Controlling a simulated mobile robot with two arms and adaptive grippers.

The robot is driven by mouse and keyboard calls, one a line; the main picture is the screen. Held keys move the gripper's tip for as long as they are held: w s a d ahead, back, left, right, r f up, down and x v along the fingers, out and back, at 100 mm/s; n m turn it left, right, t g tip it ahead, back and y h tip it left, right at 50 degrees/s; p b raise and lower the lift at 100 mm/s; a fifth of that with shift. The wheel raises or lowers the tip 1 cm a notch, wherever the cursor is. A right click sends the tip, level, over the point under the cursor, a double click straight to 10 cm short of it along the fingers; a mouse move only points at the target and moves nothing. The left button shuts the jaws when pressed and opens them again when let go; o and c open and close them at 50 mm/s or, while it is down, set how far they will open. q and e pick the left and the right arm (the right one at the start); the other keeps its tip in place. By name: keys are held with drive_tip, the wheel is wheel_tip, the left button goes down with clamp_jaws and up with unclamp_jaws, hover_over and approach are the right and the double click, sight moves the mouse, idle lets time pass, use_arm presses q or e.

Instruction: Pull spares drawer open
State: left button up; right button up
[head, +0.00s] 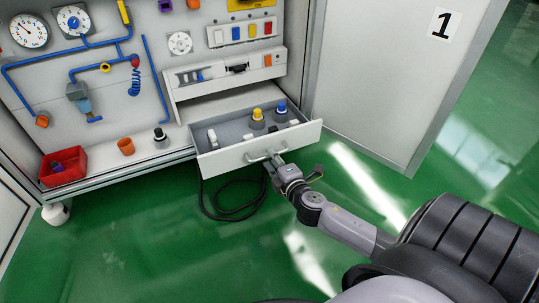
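The spares drawer (230,163) is pulled well out from the white cabinet, so its inside shows. In it are a yellow-topped part (257,119), a blue-topped part (281,111), a white part (212,138) and small pieces. The drawer handle (254,158) is a pale bar on the front face. My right gripper (275,163) is at the handle's right part, its fingers closed around the bar as far as I can see; the fingertips are partly hidden. My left gripper is not in view.
A red bin (64,168), an orange cup (126,146) and a black-topped part (160,137) stand on the ledge left of the drawer. A black cable (232,214) lies on the green floor below. A panel marked 1 (400,80) stands right of the drawer.

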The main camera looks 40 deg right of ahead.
drive_tip(key=shift+b+x, duration=0.35)
drive_tip(key=shift+x, duration=0.9)
clamp_jaws()
